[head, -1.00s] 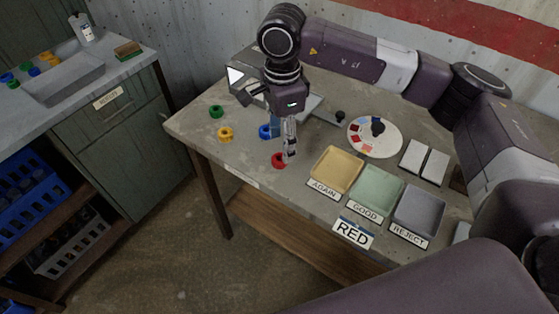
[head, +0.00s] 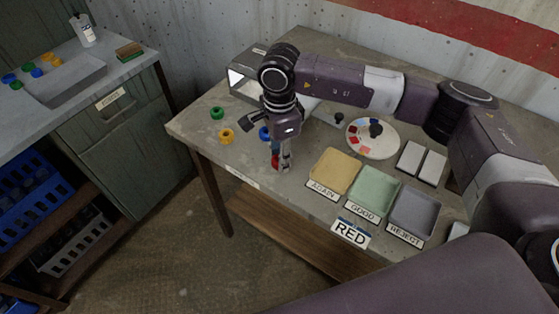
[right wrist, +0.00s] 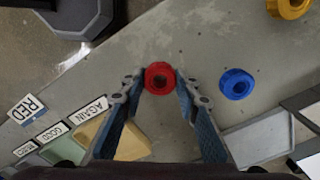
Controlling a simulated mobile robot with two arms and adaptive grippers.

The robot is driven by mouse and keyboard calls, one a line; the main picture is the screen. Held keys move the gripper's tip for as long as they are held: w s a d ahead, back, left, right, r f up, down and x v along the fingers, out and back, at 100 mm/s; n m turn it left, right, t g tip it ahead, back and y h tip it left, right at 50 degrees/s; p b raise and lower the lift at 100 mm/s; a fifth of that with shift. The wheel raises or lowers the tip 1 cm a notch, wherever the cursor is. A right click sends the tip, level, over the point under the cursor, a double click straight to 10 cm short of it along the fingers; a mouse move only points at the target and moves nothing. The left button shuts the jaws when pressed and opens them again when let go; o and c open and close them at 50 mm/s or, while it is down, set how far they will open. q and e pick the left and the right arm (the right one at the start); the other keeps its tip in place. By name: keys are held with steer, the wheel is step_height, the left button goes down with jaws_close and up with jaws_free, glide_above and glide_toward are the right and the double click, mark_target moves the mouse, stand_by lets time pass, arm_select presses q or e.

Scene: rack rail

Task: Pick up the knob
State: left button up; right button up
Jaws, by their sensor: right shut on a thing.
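The red knob (head: 275,164), a round ring-like piece with a dark centre, is at the near edge area of the grey table. It also shows in the right wrist view (right wrist: 160,68), between my two fingertips. My right gripper (head: 280,165) points down and is shut on the red knob, with one finger on each side of it. Whether the knob still touches the table cannot be told. A blue knob (right wrist: 237,84) lies beside it, partly hidden by my gripper in the head view. My left gripper is not in view.
Green (head: 217,112) and yellow (head: 226,136) knobs lie to the left. Yellow AGAIN (head: 334,172), green GOOD (head: 373,193) and grey REJECT (head: 413,213) trays stand at the right front, with a RED sign (head: 351,232). A round colour palette (head: 360,145) lies behind.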

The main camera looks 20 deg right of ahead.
steer(key=shift+c, duration=1.4)
steer(key=shift+r, duration=0.15)
step_height(320, 180, up, 20)
steer(key=b, duration=0.3)
steer(key=o, duration=0.5)
jaws_close()
